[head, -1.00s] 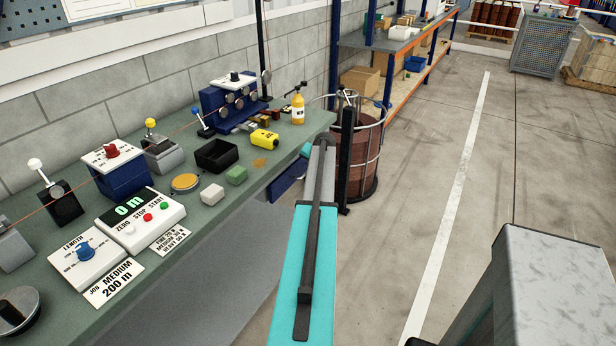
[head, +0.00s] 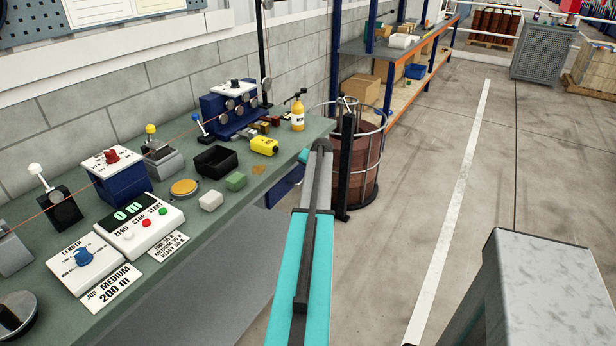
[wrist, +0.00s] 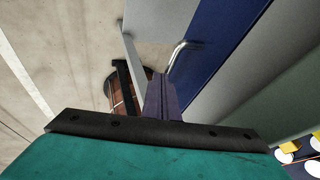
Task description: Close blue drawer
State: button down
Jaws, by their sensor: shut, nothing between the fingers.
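The blue drawer (head: 287,187) shows in the head view as a small dark blue patch under the bench's far end, partly hidden by my arm. In the wrist view its blue front (wrist: 212,40) runs diagonally, with a bent metal handle (wrist: 178,53) on it. My gripper (wrist: 158,84) is shut and empty, its dark fingers close beside the lower end of the handle. I cannot tell whether they touch the front or the handle. In the head view my gripper is hidden behind my arm. How far the drawer stands out cannot be told.
The green bench (head: 180,232) carries a control box, a black tray (head: 216,161) and a yellow bottle (head: 264,146). A brown drum (head: 364,165) in a wire cage, with a black post (head: 345,165), stands just beyond my arm.

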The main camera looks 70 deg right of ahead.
jog(key=s+f+b+v, duration=0.1)
jog(key=s+b+v, duration=0.1)
jog(key=v, duration=1)
jog(key=shift+s+d+r, duration=0.15)
jog(key=shift+s+r, duration=0.05)
jog(key=shift+s, duration=0.15)
